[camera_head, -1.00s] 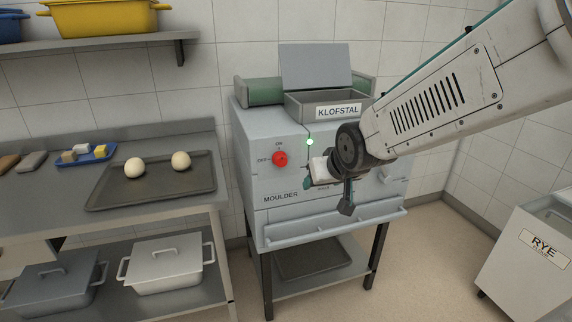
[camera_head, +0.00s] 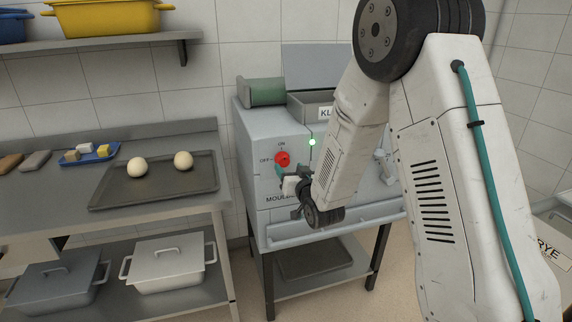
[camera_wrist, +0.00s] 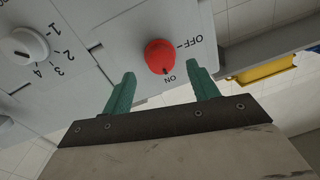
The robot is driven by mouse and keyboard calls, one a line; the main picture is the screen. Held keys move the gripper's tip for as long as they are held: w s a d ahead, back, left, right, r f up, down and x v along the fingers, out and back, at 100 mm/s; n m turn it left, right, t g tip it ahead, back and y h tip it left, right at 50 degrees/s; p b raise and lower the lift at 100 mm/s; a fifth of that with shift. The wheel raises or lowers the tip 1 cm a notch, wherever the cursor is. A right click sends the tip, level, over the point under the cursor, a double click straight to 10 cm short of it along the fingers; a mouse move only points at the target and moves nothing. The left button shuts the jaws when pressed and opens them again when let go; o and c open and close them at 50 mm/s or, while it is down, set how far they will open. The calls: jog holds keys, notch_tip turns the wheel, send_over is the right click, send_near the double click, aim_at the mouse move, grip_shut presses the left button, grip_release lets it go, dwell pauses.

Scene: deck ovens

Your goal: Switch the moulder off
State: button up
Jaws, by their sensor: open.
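The moulder (camera_head: 255,218) is a grey machine on a dark stand. Its red switch knob (camera_head: 282,159) sits on the front panel between OFF and ON labels, and a green lamp (camera_head: 312,142) is lit beside it. In the wrist view the red knob (camera_wrist: 159,56) has a dark mark toward ON; OFF is to the upper right. My gripper (camera_wrist: 160,75) is open, its teal fingers spread on either side just short of the knob, not visibly touching it. In the head view my gripper (camera_head: 284,180) is just below the knob, partly hidden by my wrist.
A white numbered dial (camera_wrist: 24,45) lies left of the knob in the wrist view. A steel table (camera_head: 60,205) stands left of the moulder, with a tray (camera_head: 110,200) holding two dough balls. A shelf (camera_head: 110,49) with a yellow tub (camera_head: 105,20) is above.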

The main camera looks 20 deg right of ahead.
aim_at(285, 162)
jog(key=shift+w+a, duration=0.15)
jog(key=shift+w, duration=1.95)
jog(key=c, duration=1)
